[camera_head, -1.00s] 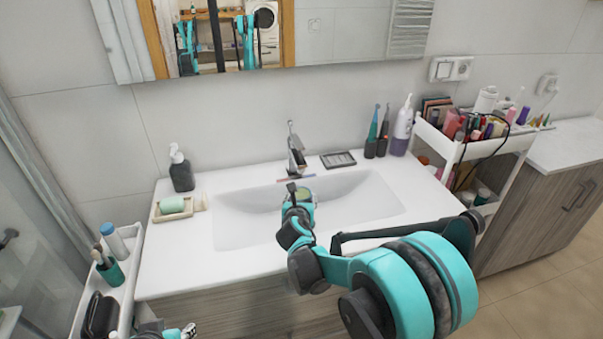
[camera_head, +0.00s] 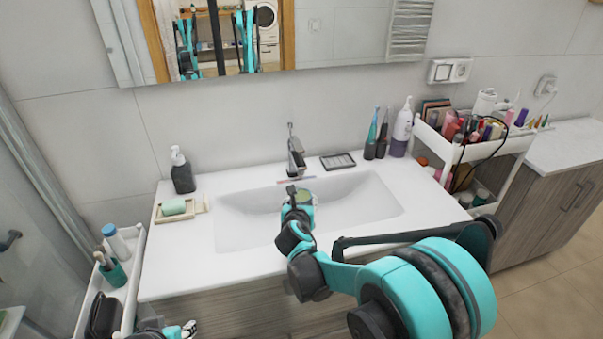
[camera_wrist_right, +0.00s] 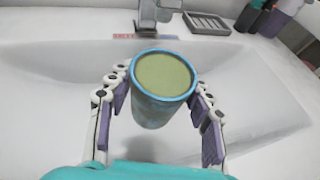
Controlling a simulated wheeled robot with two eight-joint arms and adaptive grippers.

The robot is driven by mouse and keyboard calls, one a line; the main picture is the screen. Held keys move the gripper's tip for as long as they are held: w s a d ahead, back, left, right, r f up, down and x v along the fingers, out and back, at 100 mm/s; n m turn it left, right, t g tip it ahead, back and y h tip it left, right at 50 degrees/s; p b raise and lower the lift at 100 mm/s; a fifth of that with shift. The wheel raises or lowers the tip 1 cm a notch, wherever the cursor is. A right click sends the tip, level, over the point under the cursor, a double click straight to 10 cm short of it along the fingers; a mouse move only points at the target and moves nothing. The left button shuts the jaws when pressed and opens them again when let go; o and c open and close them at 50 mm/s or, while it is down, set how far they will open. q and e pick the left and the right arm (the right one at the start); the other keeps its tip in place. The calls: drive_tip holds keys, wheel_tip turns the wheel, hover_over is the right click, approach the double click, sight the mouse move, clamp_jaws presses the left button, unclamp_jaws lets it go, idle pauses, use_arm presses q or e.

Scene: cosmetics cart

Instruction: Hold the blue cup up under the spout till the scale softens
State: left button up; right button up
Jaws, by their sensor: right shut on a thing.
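The blue cup (camera_wrist_right: 161,112) has a light blue rim and a flat yellow-green fill near its top. It is upright or nearly so above the basin. My right gripper (camera_wrist_right: 160,80) is shut on it, a finger on each side. In the head view, the cup (camera_head: 304,197) and the right gripper (camera_head: 297,208) are small, just below the tap in the picture. The spout (camera_head: 296,158) shows beyond the cup, apart from it; its end is cut off in the wrist view (camera_wrist_right: 168,5). Scale cannot be made out. Part of my left gripper (camera_head: 186,331) shows at the bottom edge.
The white basin (camera_head: 240,228) lies under the cup. A black soap bottle (camera_head: 182,174) and soap dish (camera_head: 165,215) stand left. A slotted tray (camera_head: 338,160) and toothbrushes (camera_head: 371,140) are right of the tap. Carts stand at left (camera_head: 131,300) and right (camera_head: 445,150).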

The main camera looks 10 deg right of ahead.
sight(301, 198)
drive_tip(key=s+r+p, duration=0.1)
drive_tip(key=r, duration=0.1)
drive_tip(key=s+r+p, duration=0.1)
drive_tip(key=s, duration=0.1)
drive_tip(key=shift+a+r+p, duration=0.35)
drive_tip(key=shift+p, duration=0.05)
idle(0.4)
idle(0.5)
drive_tip(key=s, duration=0.3)
drive_tip(key=s+d+f, duration=0.1)
drive_tip(key=s, duration=0.3)
drive_tip(key=s+d, duration=0.1)
drive_tip(key=s, duration=0.2)
drive_tip(key=shift+s+d+f, duration=0.15)
drive_tip(key=shift+s+f, duration=0.1)
drive_tip(key=shift+s, duration=0.05)
drive_tip(key=shift+w, duration=0.1)
idle(0.7)
